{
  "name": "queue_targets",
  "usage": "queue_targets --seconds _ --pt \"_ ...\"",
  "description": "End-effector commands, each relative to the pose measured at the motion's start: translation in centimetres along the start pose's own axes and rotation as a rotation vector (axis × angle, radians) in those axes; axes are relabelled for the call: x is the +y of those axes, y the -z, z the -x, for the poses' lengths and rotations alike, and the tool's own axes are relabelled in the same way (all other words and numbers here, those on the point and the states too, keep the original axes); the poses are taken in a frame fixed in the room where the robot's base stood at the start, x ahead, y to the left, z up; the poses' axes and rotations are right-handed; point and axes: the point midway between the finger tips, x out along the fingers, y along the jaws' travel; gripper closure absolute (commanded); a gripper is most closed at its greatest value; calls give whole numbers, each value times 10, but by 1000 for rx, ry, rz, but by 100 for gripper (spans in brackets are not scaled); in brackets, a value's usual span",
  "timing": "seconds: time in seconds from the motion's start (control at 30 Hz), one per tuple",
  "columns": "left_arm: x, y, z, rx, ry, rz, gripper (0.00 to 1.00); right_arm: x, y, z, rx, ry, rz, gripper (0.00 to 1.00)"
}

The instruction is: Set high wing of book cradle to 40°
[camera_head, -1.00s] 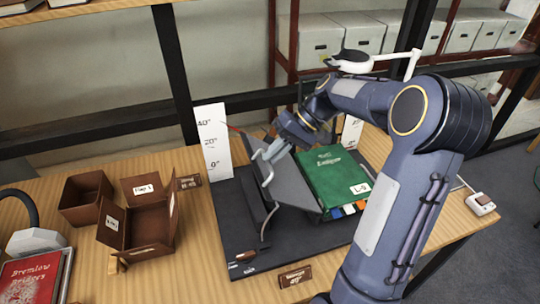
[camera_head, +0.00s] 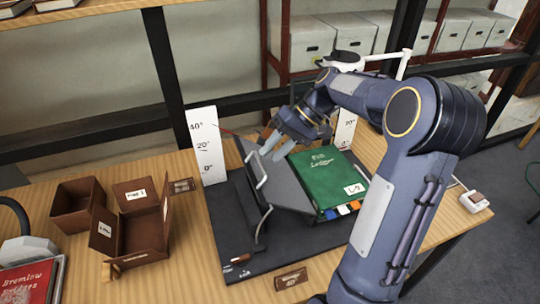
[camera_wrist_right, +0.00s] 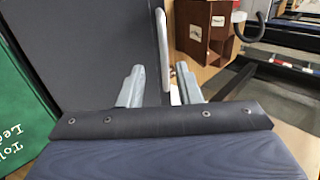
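The book cradle's base (camera_head: 285,240) is dark and lies on the table. Its high wing (camera_head: 283,188) is a grey panel, tilted up, with a pale handle (camera_head: 262,168) on its left side. A green book (camera_head: 328,180) lies on the right side of the cradle. A white scale (camera_head: 207,160) stands behind, marked 0°, 20° and 40°; a thin red pointer (camera_head: 228,131) is close to the 40° mark. My right gripper (camera_head: 275,147) is open by the handle. In the right wrist view the handle (camera_wrist_right: 162,45) lies between the spread fingers, apparently untouched. My left gripper is out of view.
Brown open boxes (camera_head: 140,252) stand left of the cradle. A red book (camera_head: 28,285) is at the lower left. A second scale (camera_head: 346,128) stands behind the green book. A small white device (camera_head: 474,201) sits at the right edge.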

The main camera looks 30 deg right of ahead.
Motion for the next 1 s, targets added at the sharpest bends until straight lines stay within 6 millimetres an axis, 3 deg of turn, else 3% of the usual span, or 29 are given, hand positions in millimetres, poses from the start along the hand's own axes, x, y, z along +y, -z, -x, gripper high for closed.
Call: queue_targets --seconds 0.2,0.37,1.0 --pt "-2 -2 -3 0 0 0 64 2 0 38 4 -3 -2 69" --pt "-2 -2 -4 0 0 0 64 2 0 53 2 -2 -3 69" --pt "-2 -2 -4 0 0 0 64 1 0 56 0 -1 -2 69"
